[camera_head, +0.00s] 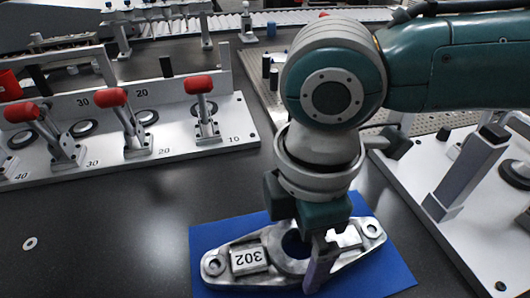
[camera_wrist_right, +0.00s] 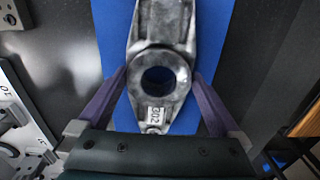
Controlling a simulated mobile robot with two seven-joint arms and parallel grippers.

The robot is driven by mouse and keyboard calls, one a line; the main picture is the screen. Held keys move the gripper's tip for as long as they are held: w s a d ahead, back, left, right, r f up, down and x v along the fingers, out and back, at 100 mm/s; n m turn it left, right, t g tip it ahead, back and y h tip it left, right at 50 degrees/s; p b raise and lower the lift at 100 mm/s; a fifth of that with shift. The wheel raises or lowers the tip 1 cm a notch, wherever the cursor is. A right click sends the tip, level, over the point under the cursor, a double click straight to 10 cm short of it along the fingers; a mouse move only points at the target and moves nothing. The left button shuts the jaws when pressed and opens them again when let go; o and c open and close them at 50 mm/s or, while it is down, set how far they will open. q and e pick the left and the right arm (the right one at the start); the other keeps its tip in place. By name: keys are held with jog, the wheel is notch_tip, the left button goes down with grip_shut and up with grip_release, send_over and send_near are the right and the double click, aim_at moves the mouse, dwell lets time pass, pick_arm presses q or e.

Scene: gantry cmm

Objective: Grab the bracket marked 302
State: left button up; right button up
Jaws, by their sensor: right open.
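The grey metal bracket marked 302 (camera_head: 213,265) lies flat on a blue mat (camera_head: 386,278) at the bottom middle of the head view. It has a large central hole, a smaller hole at each end and a white 302 label. My right gripper (camera_head: 317,262) is above the bracket's middle, pointing down, and hides part of it. My left gripper is not in view.
A white fixture plate (camera_head: 190,146) with several red-handled clamps stands at the left. Another white plate (camera_head: 452,232) with an upright post is close on the right.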

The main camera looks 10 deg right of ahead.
jog(key=shift+f, duration=0.35)
jog(key=shift+c, duration=0.4)
jog(key=shift+r, duration=0.1)
grip_shut()
